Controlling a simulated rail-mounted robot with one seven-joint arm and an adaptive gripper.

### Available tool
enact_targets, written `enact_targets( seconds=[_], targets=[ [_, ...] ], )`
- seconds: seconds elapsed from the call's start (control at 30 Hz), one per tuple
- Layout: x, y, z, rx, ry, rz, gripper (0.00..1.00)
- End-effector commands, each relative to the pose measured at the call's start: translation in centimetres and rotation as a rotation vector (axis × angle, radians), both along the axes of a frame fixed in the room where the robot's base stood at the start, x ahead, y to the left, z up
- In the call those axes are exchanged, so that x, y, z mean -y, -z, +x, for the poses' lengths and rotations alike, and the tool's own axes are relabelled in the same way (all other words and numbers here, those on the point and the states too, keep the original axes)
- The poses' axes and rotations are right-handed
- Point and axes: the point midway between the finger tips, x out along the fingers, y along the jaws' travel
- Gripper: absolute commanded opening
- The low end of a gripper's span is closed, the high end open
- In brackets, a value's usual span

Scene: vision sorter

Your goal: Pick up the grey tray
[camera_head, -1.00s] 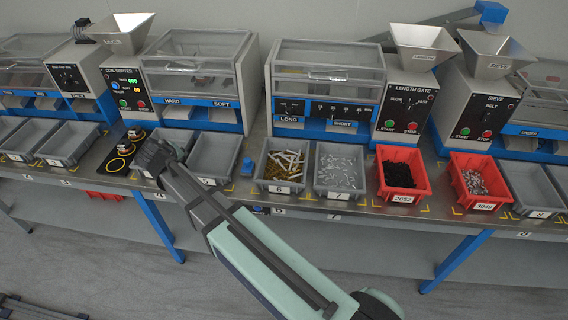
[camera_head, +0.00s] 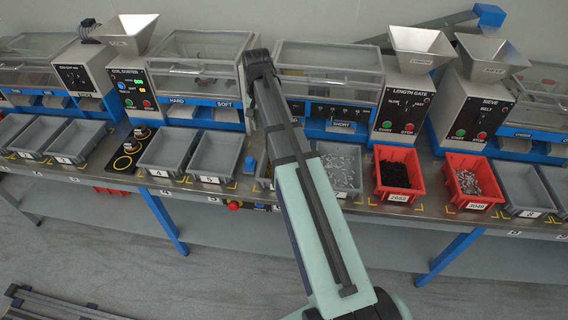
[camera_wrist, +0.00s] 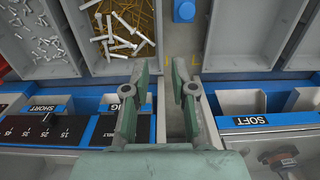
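Several grey trays stand along the bench, and I cannot tell which one the task means. Empty grey trays include one left of my arm (camera_head: 196,172), which also shows in the wrist view (camera_wrist: 247,68). A grey tray with long screws (camera_wrist: 100,70) is mostly hidden behind my arm in the head view. A grey tray with small screws (camera_head: 338,188) stands right of it. My gripper (camera_wrist: 160,68) is open and empty, its fingers apart over the gap between machines, beside the screw tray's edge. In the head view it (camera_head: 258,62) is raised near the machine tops.
The coil sorter (camera_head: 130,88) and length gate (camera_head: 403,100) machines stand behind the trays. Two red bins (camera_head: 384,190) (camera_head: 455,195) are at right. A blue button block (camera_wrist: 184,10) sits between trays. A blue-framed bench leg (camera_head: 165,225) stands below.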

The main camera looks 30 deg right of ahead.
Motion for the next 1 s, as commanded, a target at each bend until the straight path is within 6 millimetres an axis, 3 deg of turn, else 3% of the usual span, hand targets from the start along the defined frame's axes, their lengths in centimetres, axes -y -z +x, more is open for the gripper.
enact_targets(
  seconds=[0.6, 1.0],
  targets=[
    [-0.1, 9.8, -0.1, -0.001, -0.002, -0.002, 0.26],
    [-0.2, 11.9, -0.3, 0.0, -0.002, -0.002, 0.26]
  ],
)
